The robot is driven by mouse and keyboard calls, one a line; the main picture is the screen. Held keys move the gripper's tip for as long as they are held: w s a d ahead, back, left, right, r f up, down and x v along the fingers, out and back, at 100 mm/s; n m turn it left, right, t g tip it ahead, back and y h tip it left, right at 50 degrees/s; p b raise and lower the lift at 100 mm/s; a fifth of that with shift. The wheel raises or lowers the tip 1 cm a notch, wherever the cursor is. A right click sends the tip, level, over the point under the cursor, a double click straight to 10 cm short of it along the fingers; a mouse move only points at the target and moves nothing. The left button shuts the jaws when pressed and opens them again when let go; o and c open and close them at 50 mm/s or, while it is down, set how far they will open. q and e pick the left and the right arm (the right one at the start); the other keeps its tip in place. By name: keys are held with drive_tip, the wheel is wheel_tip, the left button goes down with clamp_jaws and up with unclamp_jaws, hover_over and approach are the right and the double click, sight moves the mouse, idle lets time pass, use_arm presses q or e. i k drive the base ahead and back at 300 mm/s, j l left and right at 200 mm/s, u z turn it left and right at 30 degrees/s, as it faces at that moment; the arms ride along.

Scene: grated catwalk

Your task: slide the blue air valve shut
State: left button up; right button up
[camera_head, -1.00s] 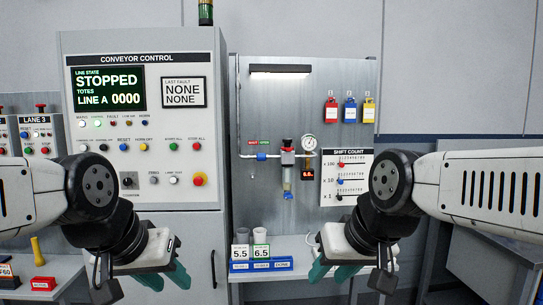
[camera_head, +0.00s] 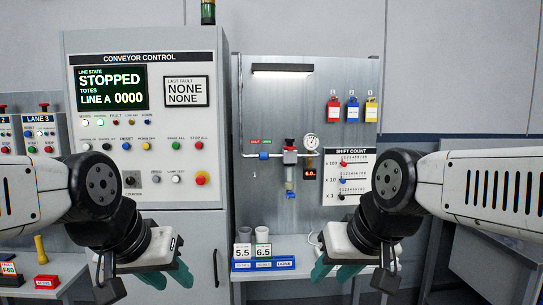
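The blue air valve (camera_head: 264,156) is a small blue slider on the thin white pipe at the left of the grey back panel. A red label and a green label sit just above it; the slider is nearer the green one, and their lettering is too small to read surely. My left gripper (camera_head: 168,277) is at the lower left, in front of the cabinet, with its teal fingers apart and nothing seen between them. My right gripper (camera_head: 334,273) is low in front of the panel's shelf, also with teal fingers apart and empty. Both are well below the valve.
A regulator (camera_head: 290,157) and round gauge (camera_head: 309,142) are right of the valve. Padlocks (camera_head: 352,111) hang at upper right. The conveyor control cabinet (camera_head: 150,130) is left. The space before the valve is clear.

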sight(262, 156)
drive_tip(key=i+l+u, duration=0.25)
drive_tip(key=i, duration=0.2)
drive_tip(key=i+l+u, duration=0.3)
drive_tip(key=i, duration=0.15)
